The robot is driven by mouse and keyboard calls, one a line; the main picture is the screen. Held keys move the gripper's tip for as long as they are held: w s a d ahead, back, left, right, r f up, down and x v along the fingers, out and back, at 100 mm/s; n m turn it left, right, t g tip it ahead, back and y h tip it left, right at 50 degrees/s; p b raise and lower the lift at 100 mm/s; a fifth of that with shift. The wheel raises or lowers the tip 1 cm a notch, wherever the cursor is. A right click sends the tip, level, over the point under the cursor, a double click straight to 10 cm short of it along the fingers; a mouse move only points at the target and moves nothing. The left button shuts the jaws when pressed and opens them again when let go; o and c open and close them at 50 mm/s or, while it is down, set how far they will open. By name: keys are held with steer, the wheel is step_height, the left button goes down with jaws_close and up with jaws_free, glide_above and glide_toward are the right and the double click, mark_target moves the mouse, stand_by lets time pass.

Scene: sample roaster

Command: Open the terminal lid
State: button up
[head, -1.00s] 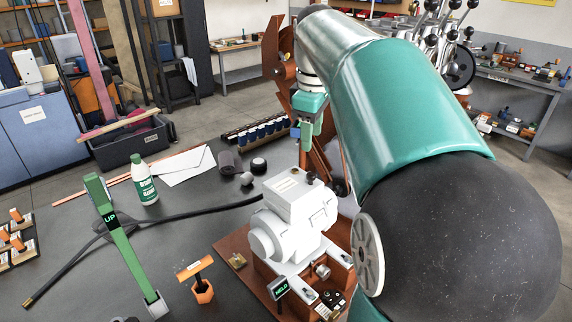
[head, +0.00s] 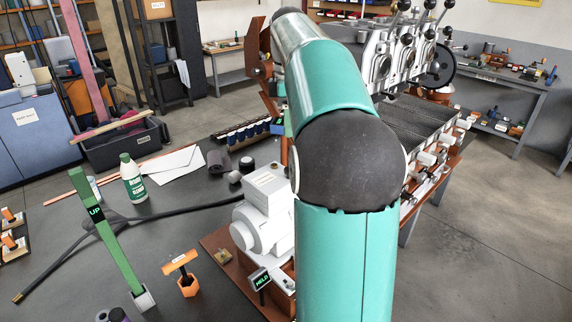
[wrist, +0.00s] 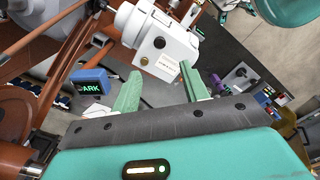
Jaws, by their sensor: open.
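A pale grey motor (head: 250,228) stands on a brown base, with a boxy terminal housing on top. The terminal lid (head: 268,179) is the flat top of that housing and looks closed. My arm hides the right part of the motor and lid in the head view. In the wrist view, the motor housing (wrist: 150,32) shows ahead of the fingers, with a dark round knob on it. My gripper (wrist: 160,70) is open and empty, its two green fingers apart, just short of the housing. The head view does not show my gripper; my arm covers that area.
A green lever marked UP (head: 96,213), an orange T-handled tool (head: 186,278) and a HELD display (head: 261,279) stand left of and before the motor. A blue PARK sign (wrist: 92,82) shows in the wrist view.

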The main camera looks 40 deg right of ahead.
glide_toward(272, 177)
steer(key=s+d+f, duration=0.2)
steer(key=f, duration=0.1)
steer(key=s+d+f, duration=0.1)
steer(key=f, duration=0.1)
steer(key=shift+d+f, duration=0.1)
steer(key=shift+f, duration=0.15)
steer(key=shift+s, duration=0.1)
jaws_close()
